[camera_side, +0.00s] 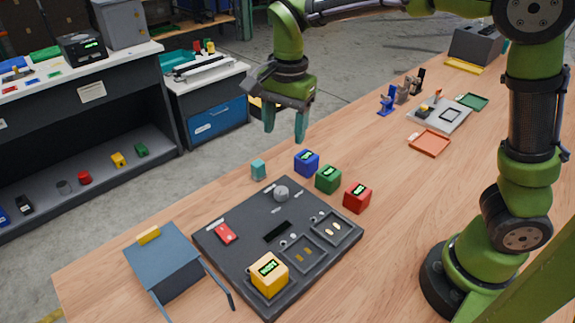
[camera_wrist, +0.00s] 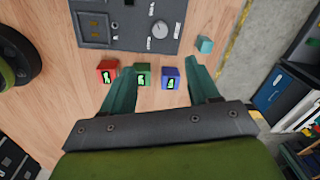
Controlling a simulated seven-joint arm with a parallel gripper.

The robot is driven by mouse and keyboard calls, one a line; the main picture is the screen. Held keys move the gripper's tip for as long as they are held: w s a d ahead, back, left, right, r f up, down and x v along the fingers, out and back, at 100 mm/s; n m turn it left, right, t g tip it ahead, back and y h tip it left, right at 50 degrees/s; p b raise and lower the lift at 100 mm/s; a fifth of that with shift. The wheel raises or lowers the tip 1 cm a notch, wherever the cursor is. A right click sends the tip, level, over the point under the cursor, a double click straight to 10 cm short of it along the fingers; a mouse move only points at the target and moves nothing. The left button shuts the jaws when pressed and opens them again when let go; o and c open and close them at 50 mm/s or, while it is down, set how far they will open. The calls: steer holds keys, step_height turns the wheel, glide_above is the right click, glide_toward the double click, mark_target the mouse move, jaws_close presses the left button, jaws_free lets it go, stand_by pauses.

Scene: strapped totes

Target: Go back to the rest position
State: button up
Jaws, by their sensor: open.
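My gripper (camera_side: 286,124) is open and empty. It hangs in the air above the far edge of the wooden table, and its teal fingers point down. In the wrist view the fingers (camera_wrist: 161,95) are spread apart, with the green cube (camera_wrist: 141,75) and blue cube (camera_wrist: 169,77) seen below between them. The red cube (camera_wrist: 107,71) lies at the left finger's side. In the side view the blue cube (camera_side: 307,163), green cube (camera_side: 328,179) and red cube (camera_side: 357,197) stand in a row beside the dark panel. A yellow cube (camera_side: 269,275) sits on the panel's front corner.
The dark panel (camera_side: 250,216) carries a knob, a red switch and recessed trays. A small teal cube (camera_side: 258,169) stands by its far edge. A blue-grey strapped tote (camera_side: 165,262) is at the left. An orange tray (camera_side: 429,143) and small items lie to the right. Wood between is bare.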

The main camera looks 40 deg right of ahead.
steer(key=s+d+r+n+t, duration=0.1)
steer(key=s+d+n+t, duration=0.1)
steer(key=s, duration=0.3)
steer(key=s+d+r+n+t+y, duration=0.1)
steer(key=s+d+n+t, duration=0.1)
steer(key=s+n, duration=0.3)
steer(key=s+d+r+n+t, duration=0.2)
steer(key=s+d+n, duration=0.1)
steer(key=s, duration=0.3)
steer(key=shift+s+t+y, duration=0.2)
steer(key=shift+t+y, duration=0.1)
steer(key=shift+y, duration=0.1)
